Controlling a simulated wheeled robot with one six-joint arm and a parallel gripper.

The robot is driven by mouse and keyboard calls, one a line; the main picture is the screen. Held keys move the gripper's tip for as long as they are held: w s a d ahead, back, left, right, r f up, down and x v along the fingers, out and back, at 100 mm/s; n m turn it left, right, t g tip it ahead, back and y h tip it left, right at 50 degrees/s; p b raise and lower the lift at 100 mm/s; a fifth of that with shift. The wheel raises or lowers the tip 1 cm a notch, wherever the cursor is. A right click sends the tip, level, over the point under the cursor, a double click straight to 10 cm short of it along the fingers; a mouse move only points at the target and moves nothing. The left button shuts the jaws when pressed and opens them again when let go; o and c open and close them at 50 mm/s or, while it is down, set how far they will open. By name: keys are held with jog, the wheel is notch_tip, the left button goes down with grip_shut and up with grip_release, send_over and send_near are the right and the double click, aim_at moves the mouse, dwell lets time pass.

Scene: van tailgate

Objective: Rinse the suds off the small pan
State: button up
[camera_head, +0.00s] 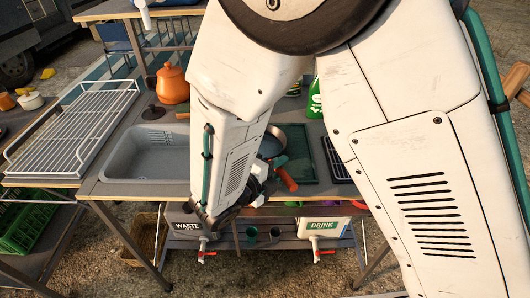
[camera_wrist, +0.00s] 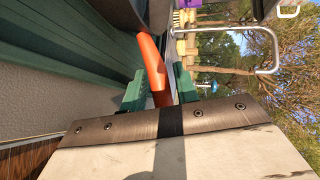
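The small pan (camera_head: 271,146) sits on the counter right of the grey basin (camera_head: 150,160); my arm hides much of it. Its orange handle (camera_head: 286,179) points toward the counter's front edge. My gripper (camera_head: 266,177) is at this handle, low over the front edge. In the wrist view, the orange handle (camera_wrist: 153,66) stands between the two green fingers of my gripper (camera_wrist: 160,92). The fingers are apart, with a narrow gap beside the handle. I cannot make out suds on the pan.
A green mat (camera_head: 300,168) and a dark rack (camera_head: 337,160) lie to the right. A white wire rack (camera_head: 75,135) and an orange pot (camera_head: 172,84) stand to the left. A metal tap (camera_wrist: 275,50) shows in the wrist view.

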grip_shut()
jog(key=shift+r, duration=0.1)
